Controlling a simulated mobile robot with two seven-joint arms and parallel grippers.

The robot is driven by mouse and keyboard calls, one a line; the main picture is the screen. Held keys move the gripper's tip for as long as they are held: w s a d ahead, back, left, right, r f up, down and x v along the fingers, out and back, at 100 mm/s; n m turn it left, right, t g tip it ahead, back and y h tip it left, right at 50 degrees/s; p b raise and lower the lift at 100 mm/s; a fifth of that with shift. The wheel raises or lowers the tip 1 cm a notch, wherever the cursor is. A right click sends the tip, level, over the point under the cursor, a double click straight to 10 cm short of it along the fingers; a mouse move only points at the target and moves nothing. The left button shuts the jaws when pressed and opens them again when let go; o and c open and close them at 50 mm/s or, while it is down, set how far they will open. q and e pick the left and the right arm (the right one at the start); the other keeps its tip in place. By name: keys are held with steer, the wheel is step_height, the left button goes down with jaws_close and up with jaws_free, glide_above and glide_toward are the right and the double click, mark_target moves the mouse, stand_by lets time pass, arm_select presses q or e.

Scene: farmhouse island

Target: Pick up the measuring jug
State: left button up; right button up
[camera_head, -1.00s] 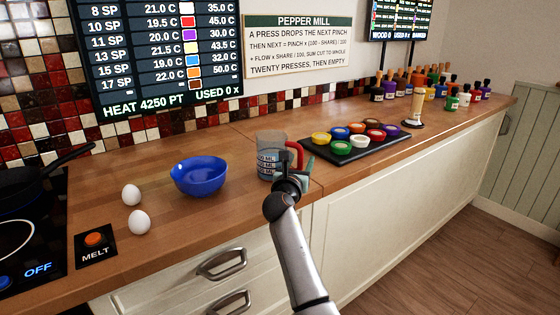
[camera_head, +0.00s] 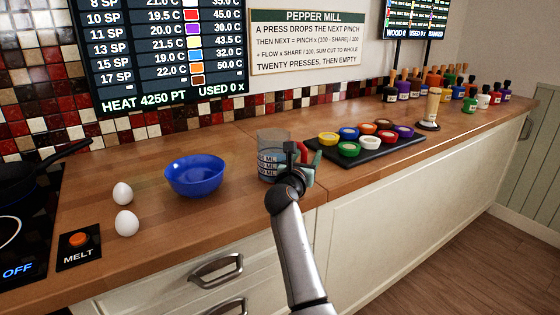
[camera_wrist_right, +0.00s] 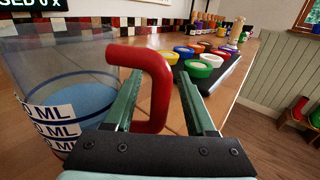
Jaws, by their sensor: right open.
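The measuring jug (camera_head: 270,160) stands upright on the wooden counter, clear-walled with white ML labels and a red handle. In the right wrist view the jug (camera_wrist_right: 60,90) fills the left side, with something blue inside, and its red handle (camera_wrist_right: 157,85) reaches between my fingers. My right gripper (camera_head: 303,160) is at the jug's handle side and hides most of the handle in the head view. In the wrist view the right gripper's green fingers (camera_wrist_right: 160,90) are apart, one on each side of the handle. My left gripper is out of view.
A black tray (camera_head: 345,158) with several coloured pots lies right of the jug. A blue bowl (camera_head: 194,176) and two eggs (camera_head: 126,223) are to the left, near the MELT button (camera_head: 79,240) and hob. A pepper mill (camera_head: 430,108) and bottles stand farther right.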

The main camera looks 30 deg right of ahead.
jaws_close()
stand_by(0.3)
stand_by(1.0)
steer(key=shift+r, duration=0.1)
